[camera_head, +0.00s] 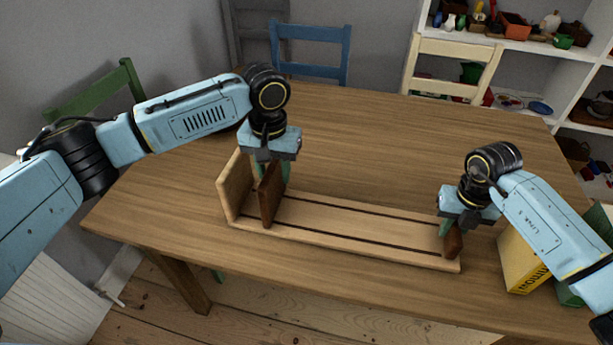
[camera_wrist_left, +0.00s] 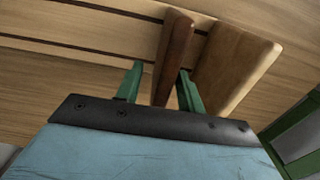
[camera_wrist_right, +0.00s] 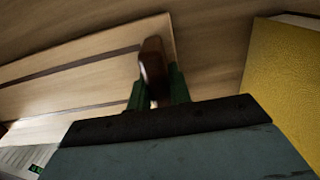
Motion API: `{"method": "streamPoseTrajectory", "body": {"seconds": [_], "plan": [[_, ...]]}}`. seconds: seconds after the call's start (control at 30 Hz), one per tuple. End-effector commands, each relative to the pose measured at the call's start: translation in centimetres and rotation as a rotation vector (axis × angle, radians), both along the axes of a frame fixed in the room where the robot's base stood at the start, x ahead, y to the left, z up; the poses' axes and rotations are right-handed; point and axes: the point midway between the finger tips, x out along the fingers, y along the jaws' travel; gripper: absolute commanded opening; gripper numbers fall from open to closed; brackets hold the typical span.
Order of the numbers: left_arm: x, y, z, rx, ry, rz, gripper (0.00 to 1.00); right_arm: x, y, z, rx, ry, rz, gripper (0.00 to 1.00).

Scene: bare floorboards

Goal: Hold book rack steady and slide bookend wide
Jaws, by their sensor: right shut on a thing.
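The book rack (camera_head: 340,229) is a long light-wood base with two dark slots and a fixed light-wood end panel (camera_head: 234,187) at its left. The dark brown bookend (camera_head: 268,200) stands upright on the base near that panel, a short gap away. My left gripper (camera_head: 272,172) is open above the base, its green fingers either side of the bookend; the left wrist view shows a gap between the bookend (camera_wrist_left: 173,55) and one finger. My right gripper (camera_head: 449,228) is shut on a small dark brown block (camera_head: 454,243) at the rack's right end, also in the right wrist view (camera_wrist_right: 153,62).
The rack lies along the front of a wooden table (camera_head: 350,130). A yellow book (camera_head: 522,262) stands close right of my right gripper, with green books beside it. The base between the bookend and the right block is empty. Chairs and a white shelf stand behind.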

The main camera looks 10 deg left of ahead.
Motion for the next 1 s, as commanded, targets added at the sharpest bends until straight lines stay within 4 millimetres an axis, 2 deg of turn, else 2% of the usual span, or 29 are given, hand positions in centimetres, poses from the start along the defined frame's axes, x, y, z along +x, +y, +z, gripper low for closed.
{"method": "streamPoseTrajectory", "body": {"seconds": [0.1,0.2,0.57,0.83,0.87,1.0], "plan": [[0.0,0.0,-1.6,0.000,0.001,0.001,0.38,0.0,-0.2,-0.1,-0.004,0.003,-0.004,0.00],[0.0,0.0,-2.5,0.000,0.000,0.001,0.38,0.0,-0.2,-0.1,-0.004,0.002,-0.004,0.00],[0.0,0.0,-2.9,-0.001,-0.002,0.000,0.38,0.0,-0.2,-0.1,-0.003,0.002,-0.004,0.00],[0.0,-0.1,-2.9,-0.003,-0.001,-0.001,0.03,0.0,-0.1,-0.1,-0.003,0.002,-0.003,0.00],[0.0,-0.1,-2.9,-0.003,-0.001,-0.002,0.00,0.0,-0.1,-0.1,-0.003,0.002,-0.003,0.00],[0.0,-0.2,-2.9,-0.004,-0.001,-0.003,0.00,-0.1,0.0,-0.1,-0.002,0.002,-0.002,0.00]]}}
